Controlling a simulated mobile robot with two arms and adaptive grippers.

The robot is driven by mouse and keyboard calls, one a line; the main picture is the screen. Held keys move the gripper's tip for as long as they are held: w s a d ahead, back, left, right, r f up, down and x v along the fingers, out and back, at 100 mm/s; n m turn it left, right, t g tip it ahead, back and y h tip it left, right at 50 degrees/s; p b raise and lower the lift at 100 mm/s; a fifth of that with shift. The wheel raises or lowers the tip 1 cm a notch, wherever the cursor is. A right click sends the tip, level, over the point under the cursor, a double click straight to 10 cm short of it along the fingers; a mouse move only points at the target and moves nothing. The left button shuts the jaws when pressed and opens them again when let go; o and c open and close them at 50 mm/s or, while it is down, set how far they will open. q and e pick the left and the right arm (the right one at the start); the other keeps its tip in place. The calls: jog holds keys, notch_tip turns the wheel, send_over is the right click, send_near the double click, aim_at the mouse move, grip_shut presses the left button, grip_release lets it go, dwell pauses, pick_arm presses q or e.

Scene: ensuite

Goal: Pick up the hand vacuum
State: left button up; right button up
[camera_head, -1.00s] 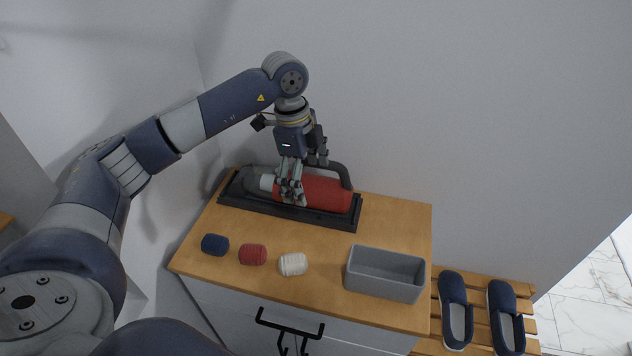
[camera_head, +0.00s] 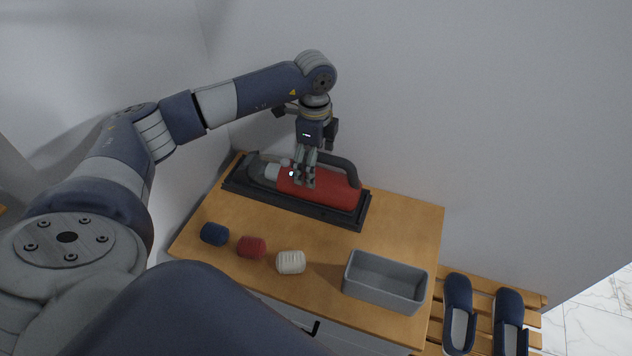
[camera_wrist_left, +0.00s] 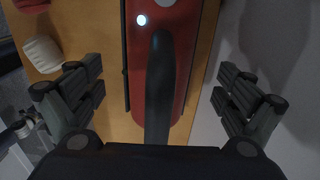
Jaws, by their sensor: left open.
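The hand vacuum (camera_head: 328,188) has a red body, a dark nozzle end at the left and a dark arched handle along its back. It lies in a black tray (camera_head: 290,206) at the back of the wooden cabinet top. My left gripper (camera_head: 304,180) points down over the vacuum's middle. In the left wrist view the open fingers (camera_wrist_left: 158,95) stand wide on either side of the red body and the dark handle (camera_wrist_left: 159,85), with nothing between them held. Contact cannot be told. My right gripper is not in view.
Blue (camera_head: 214,233), red (camera_head: 251,247) and white (camera_head: 290,262) rolls lie at the cabinet's front left. A grey bin (camera_head: 385,282) stands at the front right. Blue slippers (camera_head: 458,312) rest on a slatted rack. A wall rises close behind the tray.

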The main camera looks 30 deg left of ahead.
pick_arm(q)
notch_tip(320, 180, down, 3)
jog(key=shift+d+f+p, duration=0.1)
jog(key=shift+f+p, duration=0.05)
jog(key=shift+p, duration=0.6)
jog(key=shift+f, duration=0.4)
jog(key=shift+c, duration=0.6)
jog(key=c, duration=1.8)
jog(key=shift+c, duration=0.8)
jog(key=shift+w+r, duration=0.15)
jog(key=shift+r, duration=0.3)
notch_tip(320, 180, up, 8)
jog(key=b, duration=0.3)
jog(key=shift+r, duration=0.7)
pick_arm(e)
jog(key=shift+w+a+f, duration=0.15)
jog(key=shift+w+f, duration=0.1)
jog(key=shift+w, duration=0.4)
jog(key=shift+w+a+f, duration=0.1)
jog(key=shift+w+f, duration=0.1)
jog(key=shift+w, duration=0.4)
